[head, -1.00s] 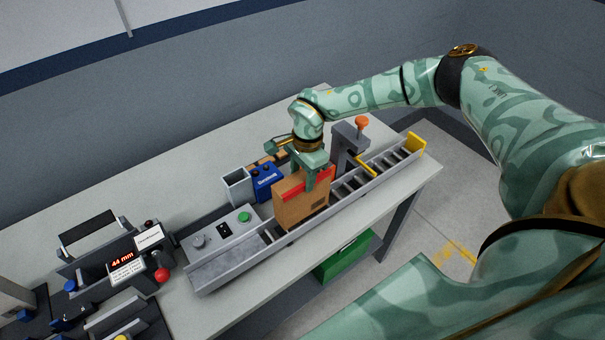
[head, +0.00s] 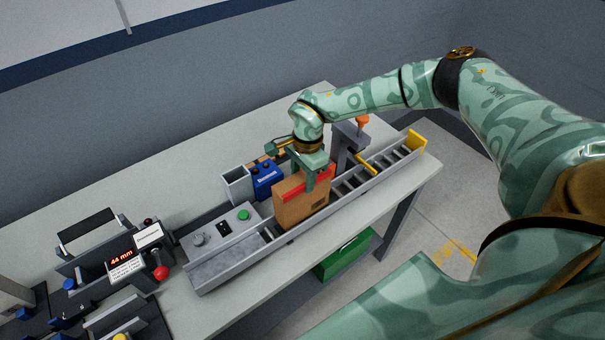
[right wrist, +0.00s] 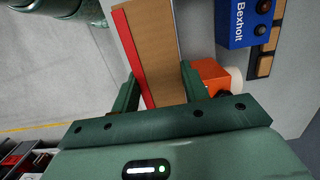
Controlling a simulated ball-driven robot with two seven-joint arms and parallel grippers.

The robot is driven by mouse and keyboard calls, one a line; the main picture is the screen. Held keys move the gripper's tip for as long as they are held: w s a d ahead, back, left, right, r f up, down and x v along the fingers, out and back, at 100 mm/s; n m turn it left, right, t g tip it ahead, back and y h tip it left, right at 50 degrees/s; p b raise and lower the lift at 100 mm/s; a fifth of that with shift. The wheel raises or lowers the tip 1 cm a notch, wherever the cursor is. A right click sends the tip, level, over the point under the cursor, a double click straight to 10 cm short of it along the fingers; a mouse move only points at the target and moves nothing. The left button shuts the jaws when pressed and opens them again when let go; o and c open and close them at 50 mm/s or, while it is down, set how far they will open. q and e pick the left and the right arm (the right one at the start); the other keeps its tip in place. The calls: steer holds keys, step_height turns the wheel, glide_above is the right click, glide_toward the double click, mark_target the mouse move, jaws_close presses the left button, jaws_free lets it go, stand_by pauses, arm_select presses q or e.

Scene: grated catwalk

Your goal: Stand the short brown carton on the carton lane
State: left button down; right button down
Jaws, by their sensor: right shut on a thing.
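The brown carton (head: 300,205) with a red band along its top stands upright on the carton lane (head: 230,268), or just above it; I cannot tell whether its base touches. My right gripper (head: 318,176) is shut on the carton's upper part from above. In the right wrist view the carton (right wrist: 152,50) lies between the two fingers (right wrist: 155,92), its red band on the left. The lane is a long grey channel with a smooth near-left part and a slatted far-right part. My left gripper is in neither view.
A blue box (head: 265,181) and a grey open holder (head: 237,187) stand behind the lane. A control panel with a green button (head: 243,215) is left of the carton. A grey post with an orange knob (head: 362,122) and a yellow end stop (head: 417,144) are to the right.

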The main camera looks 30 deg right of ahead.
steer(key=shift+f+b, duration=0.6)
steer(key=shift+f, duration=0.45)
steer(key=shift+c, duration=1.3)
jaws_free()
step_height(320, 180, up, 8)
steer(key=p, duration=0.7)
steer(key=shift+r+p, duration=0.1)
steer(key=shift+p, duration=0.2)
steer(key=shift+a, duration=0.15)
